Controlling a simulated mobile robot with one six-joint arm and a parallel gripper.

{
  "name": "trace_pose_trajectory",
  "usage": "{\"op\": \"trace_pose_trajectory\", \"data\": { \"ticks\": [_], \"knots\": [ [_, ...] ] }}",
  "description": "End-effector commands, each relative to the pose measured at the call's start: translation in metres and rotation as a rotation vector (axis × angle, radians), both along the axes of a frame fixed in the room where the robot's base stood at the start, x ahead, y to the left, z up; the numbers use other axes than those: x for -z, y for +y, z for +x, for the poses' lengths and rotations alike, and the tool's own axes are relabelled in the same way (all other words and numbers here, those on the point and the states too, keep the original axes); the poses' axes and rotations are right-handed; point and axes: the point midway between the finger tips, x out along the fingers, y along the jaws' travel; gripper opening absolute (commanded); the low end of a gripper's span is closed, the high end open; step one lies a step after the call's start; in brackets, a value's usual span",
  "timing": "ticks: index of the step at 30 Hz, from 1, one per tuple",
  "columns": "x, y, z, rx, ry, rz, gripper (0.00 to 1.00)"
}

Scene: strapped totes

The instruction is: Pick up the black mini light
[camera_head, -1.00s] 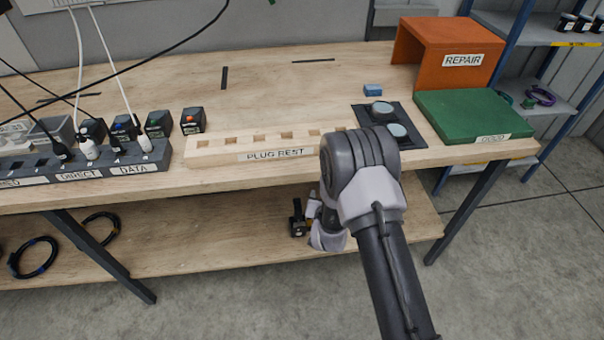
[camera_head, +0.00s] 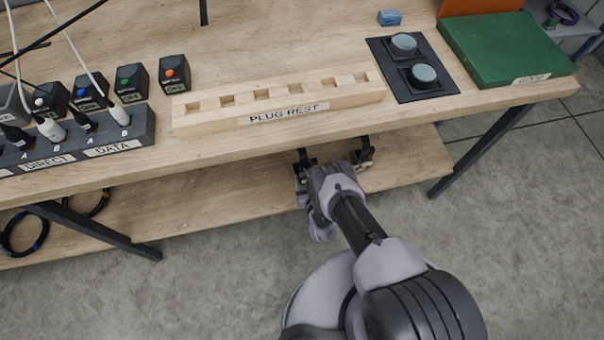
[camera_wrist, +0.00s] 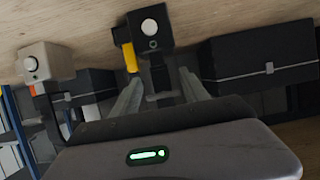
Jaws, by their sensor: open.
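In the wrist view a small black cube-shaped light (camera_wrist: 152,27) with a round white lens is against the wooden surface at the top of the picture. A yellow part (camera_wrist: 130,58) sits beside its lower left. My gripper (camera_wrist: 159,78) is open, its two fingers pointing toward the black light, with a dark stem-like part showing between them. I see no grip on the light, and contact cannot be told. In the head view my gripper is low at the bench's front edge, its fingers not clear; small dark parts there are too small to identify.
A similar pale cube light (camera_wrist: 47,63) is at the left of the wrist view. Black strapped boxes stand at right (camera_wrist: 258,65) and left (camera_wrist: 85,86). In the head view, the plug rest (camera_head: 280,105) and bench top are above my gripper; the lower shelf (camera_head: 215,185) runs below.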

Motion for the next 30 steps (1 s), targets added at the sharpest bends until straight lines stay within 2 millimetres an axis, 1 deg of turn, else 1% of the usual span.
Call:
{"op": "trace_pose_trajectory", "data": {
  "ticks": [6,7,10,15,17,21,23,24,30],
  "knots": [
    [0.021,0.01,0.037,0.001,-0.003,0.0,0.53],
    [0.023,0.011,0.04,0.001,-0.001,0.001,0.53],
    [0.023,0.013,0.046,0.0,0.001,-0.001,0.53],
    [0.02,0.013,0.047,0.0,0.001,-0.001,0.53],
    [0.02,0.013,0.047,0.0,0.001,-0.001,0.43],
    [0.02,0.013,0.046,0.0,0.0,-0.001,0.15],
    [0.02,0.013,0.046,0.0,0.0,-0.001,0.04],
    [0.02,0.013,0.046,0.0,0.0,-0.001,0.0],
    [0.018,0.014,0.047,-0.001,-0.003,0.0,0.0]
  ]
}}
